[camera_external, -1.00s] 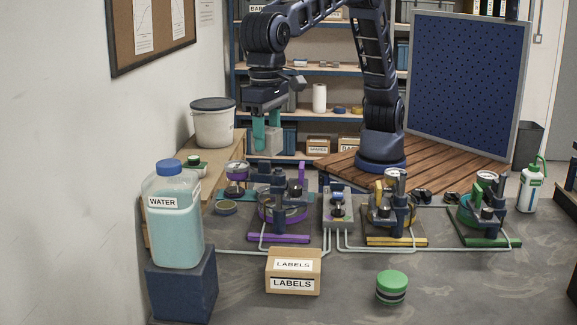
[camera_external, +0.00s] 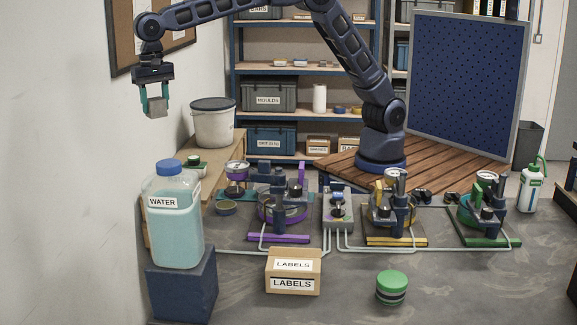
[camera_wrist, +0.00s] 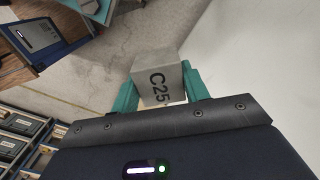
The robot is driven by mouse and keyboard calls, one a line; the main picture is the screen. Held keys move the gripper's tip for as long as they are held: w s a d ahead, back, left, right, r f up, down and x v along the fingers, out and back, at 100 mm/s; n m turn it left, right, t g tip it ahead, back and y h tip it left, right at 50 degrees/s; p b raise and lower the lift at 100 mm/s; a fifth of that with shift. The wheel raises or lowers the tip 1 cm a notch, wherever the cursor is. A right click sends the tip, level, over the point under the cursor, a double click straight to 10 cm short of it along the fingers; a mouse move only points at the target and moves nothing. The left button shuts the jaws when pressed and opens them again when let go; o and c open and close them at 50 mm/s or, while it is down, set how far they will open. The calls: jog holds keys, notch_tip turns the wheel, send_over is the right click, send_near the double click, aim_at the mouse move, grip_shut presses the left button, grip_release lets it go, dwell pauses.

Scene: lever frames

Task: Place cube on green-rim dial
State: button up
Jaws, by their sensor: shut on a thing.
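The pale grey cube (camera_external: 158,108) is held between the teal fingers of my gripper (camera_external: 154,98), high up at the left, in front of the wall. In the wrist view the cube (camera_wrist: 158,80) shows the mark "C25", with a finger against each side. The station with green parts (camera_external: 484,212) stands at the right end of the table. A small round dial (camera_external: 487,177) with a green edge is at its top, partly hidden by a dark post. My gripper is far to the left of it and well above the table.
Purple (camera_external: 280,210) and yellow (camera_external: 396,212) stations stand left of the green one, joined by pipes. A water jug (camera_external: 173,215) stands on a blue block at the left. A labels box (camera_external: 293,271) and a green-lidded jar (camera_external: 391,287) stand in front.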

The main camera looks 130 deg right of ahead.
jog(key=s+d+m, duration=0.1)
jog(key=s+d, duration=0.1)
jog(key=d, duration=0.7)
jog(key=s+d+m, duration=0.1)
jog(key=s+d, duration=0.2)
jog(key=d, duration=0.7)
jog(key=m, duration=0.6)
send_over(193, 157)
jog(key=f, duration=4.1)
jog(key=shift+s+d, duration=0.15)
jog(key=shift+s, duration=0.05)
jog(key=o, duration=0.7)
jog(key=shift+f, duration=0.1)
jog(key=o, duration=0.5)
jog(key=shift+c, duration=0.2)
